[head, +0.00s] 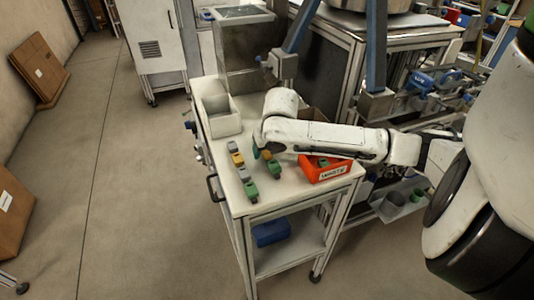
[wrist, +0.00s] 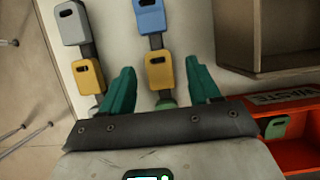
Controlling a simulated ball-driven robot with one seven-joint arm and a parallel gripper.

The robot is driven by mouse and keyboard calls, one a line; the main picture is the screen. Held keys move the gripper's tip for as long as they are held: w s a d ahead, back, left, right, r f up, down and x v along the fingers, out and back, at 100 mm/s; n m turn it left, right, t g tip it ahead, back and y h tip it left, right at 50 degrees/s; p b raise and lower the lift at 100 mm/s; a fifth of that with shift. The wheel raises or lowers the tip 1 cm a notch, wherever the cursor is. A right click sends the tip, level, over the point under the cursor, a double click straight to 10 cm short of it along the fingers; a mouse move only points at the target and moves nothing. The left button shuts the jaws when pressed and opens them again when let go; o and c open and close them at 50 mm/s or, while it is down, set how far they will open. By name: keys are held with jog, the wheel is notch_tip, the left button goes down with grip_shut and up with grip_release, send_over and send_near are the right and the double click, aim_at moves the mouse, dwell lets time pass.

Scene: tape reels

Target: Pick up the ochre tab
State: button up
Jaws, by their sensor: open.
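Two ochre tabs show in the wrist view, each in its own row of tabs on the pale bench. One ochre tab (wrist: 159,72) lies below a blue tab (wrist: 150,16), between my open fingers. The other ochre tab (wrist: 88,76) lies below a grey tab (wrist: 73,25), left of my left finger. My gripper (wrist: 160,66) has teal fingers standing apart with nothing held; contact with the tab cannot be told. A green piece below the first ochre tab is mostly hidden by my gripper. In the head view my gripper (head: 262,150) is over the bench, partly hidden by my arm.
A red waste bin (head: 325,170) stands right of the rows; it holds a green tab (wrist: 277,127) in the wrist view. A grey open bin (head: 222,122) stands behind the rows. A brown box (wrist: 252,35) stands at upper right. The bench's near corner is clear.

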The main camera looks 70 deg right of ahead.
aim_at(268, 154)
jog(key=c, duration=1.1)
jog(key=shift+r, duration=0.1)
jog(key=shift+r, duration=0.4)
notch_tip(268, 154, up, 2)
jog(key=shift+r+b, duration=0.2)
jog(key=shift+b, duration=0.4)
jog(key=s+a+r+p, duration=0.2)
jog(key=s+r, duration=0.1)
jog(key=s, duration=0.1)
jog(key=s+a+r+p, duration=0.2)
jog(key=s+r+p, duration=0.1)
jog(key=s, duration=0.1)
jog(key=s+a+r+p, duration=0.2)
jog(key=s+r, duration=0.1)
jog(key=s, duration=0.1)
jog(key=shift+s+a+r+p, duration=0.15)
jog(key=shift+a+r+p, duration=0.1)
jog(key=shift+r+p, duration=0.15)
